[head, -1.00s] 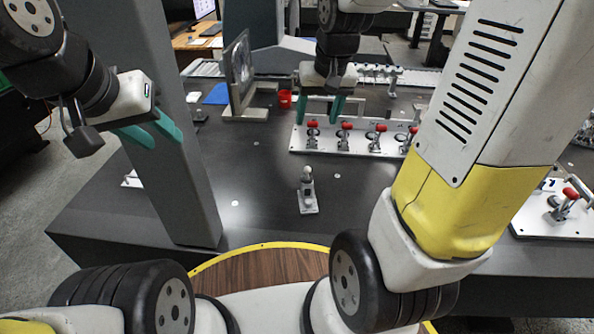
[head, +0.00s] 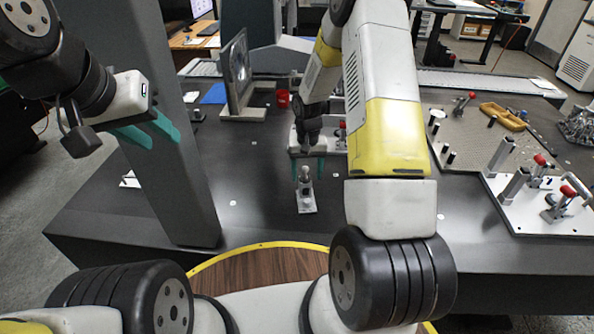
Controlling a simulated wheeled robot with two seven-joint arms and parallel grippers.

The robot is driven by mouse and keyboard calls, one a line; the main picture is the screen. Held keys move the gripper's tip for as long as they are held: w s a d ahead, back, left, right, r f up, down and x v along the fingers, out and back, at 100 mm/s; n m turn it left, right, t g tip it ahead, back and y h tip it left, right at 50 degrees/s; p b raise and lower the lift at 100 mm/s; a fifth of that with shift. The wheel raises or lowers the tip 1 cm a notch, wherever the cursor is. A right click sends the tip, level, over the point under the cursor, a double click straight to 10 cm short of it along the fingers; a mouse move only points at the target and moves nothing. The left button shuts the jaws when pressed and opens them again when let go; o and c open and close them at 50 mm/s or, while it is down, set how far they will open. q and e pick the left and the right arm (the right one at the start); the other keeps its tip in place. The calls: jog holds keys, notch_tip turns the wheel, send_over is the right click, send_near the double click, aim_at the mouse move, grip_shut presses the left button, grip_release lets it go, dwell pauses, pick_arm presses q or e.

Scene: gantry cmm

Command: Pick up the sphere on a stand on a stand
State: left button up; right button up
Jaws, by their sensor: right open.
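The sphere on a stand (head: 306,192) is a small grey ball on a short post with a pale rectangular base, upright on the dark table. My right gripper (head: 307,172) points down at it, with its two teal fingers apart. In the picture the fingers lie on either side of the ball's upper part; I cannot tell whether they are level with it in depth. My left gripper (head: 150,134) is up at the left, in front of the grey column, with its teal fingers apart and nothing between them.
A grey column (head: 165,150) stands at the left. Behind are a red cup (head: 283,99), an upright framed plate (head: 237,75) and a blue sheet (head: 214,94). A white plate with red-tipped clamps (head: 540,205) is at the right. The table around the stand is clear.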

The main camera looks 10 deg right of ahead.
aim_at(306, 180)
jog(key=f, duration=0.5)
jog(key=shift+s+a, duration=0.25)
jog(key=shift+s, duration=0.05)
grip_shut()
